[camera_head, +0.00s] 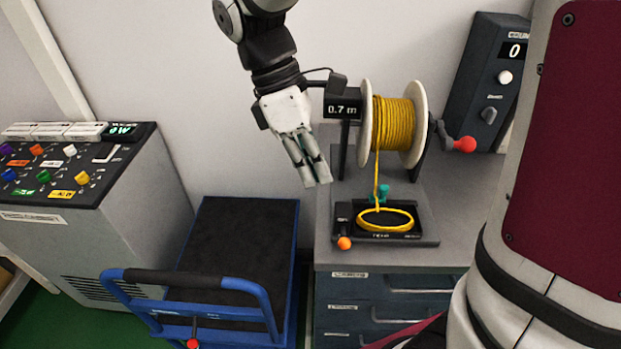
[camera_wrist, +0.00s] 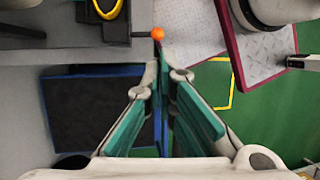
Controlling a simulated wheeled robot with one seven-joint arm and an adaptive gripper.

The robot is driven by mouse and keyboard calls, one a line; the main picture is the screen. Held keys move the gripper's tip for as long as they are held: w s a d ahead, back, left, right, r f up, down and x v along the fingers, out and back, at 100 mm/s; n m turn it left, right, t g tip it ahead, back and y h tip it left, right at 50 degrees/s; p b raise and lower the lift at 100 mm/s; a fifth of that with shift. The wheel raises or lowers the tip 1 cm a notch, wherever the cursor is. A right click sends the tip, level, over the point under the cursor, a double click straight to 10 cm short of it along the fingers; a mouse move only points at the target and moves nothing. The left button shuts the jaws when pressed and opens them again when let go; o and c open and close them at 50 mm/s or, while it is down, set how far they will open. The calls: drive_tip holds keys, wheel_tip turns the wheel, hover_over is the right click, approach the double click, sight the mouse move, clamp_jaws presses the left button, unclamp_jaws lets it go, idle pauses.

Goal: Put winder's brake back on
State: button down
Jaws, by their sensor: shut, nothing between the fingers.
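The winder carries a white-flanged spool (camera_head: 393,122) of yellow cord, a red-knobbed crank (camera_head: 464,144) and a display reading 0.7 m (camera_head: 342,109). A lever with an orange knob (camera_head: 344,243) stands at the front left of its base (camera_head: 425,240). The orange knob also shows in the wrist view (camera_wrist: 157,33), just beyond my fingertips. I cannot tell for sure which part is the brake. A strand runs down past a teal piece (camera_head: 379,192) to a yellow coil (camera_head: 385,219) in a black tray. My gripper (camera_head: 318,184) is shut and empty, above and left of the orange knob, apart from it.
The winder stands on a grey drawer cabinet (camera_head: 390,258). A blue cart (camera_head: 240,235) with a black deck is to its left, near a grey console (camera_head: 95,240) with coloured switches. A dark counter box (camera_head: 488,80) reading 0 stands behind right.

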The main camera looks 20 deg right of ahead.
sight(342, 241)
drive_tip(key=x, duration=1.3)
drive_tip(key=shift+d+f, duration=0.15)
